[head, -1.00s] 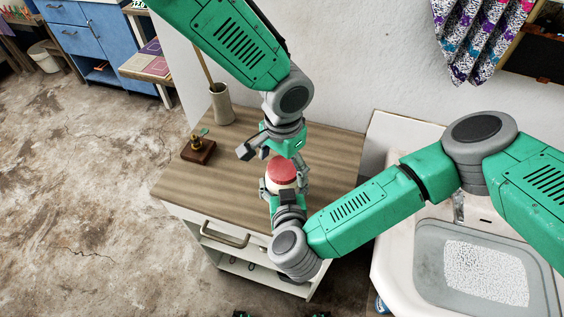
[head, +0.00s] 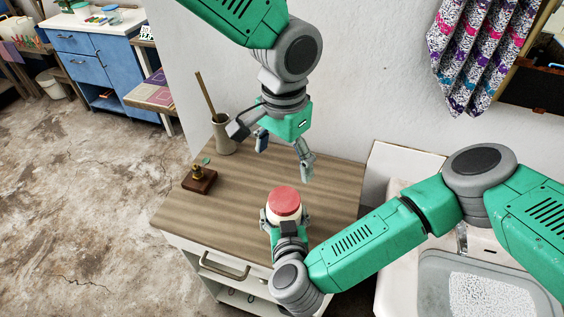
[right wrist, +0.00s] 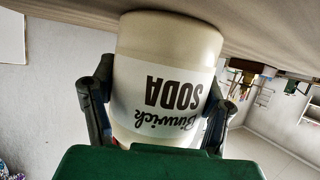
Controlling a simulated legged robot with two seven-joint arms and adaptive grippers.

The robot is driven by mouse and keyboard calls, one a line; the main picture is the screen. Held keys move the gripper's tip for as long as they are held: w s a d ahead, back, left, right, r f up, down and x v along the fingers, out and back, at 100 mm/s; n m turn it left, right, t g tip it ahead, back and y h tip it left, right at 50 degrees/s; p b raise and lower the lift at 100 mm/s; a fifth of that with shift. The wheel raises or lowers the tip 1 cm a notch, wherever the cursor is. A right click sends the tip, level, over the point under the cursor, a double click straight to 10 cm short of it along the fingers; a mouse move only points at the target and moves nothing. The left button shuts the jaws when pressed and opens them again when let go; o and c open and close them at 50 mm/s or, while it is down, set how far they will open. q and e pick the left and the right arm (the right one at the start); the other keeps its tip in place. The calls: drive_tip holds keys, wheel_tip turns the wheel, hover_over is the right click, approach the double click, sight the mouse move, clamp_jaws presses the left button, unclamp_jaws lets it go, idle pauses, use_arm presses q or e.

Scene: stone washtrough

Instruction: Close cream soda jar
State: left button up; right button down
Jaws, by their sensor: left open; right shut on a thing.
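The cream soda jar (head: 284,213) stands on the wooden cabinet top near its front edge, with a red lid (head: 285,200) on its top. In the right wrist view the jar (right wrist: 165,85) appears upside down, with the word SODA on its label. My right gripper (head: 285,219) is shut on the jar's sides, one finger on each side. My left gripper (head: 283,158) is open and empty, above and behind the jar, apart from the lid. How tightly the lid sits cannot be told.
A beige vase (head: 223,135) with a stick stands at the back left of the wooden top (head: 240,205). A small dark wooden block with a brass piece (head: 199,180) lies at the left. A sink (head: 400,290) is at the right. The wood between block and jar is clear.

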drive_tip(key=shift+c, duration=0.8)
unclamp_jaws()
drive_tip(key=v, duration=1.2)
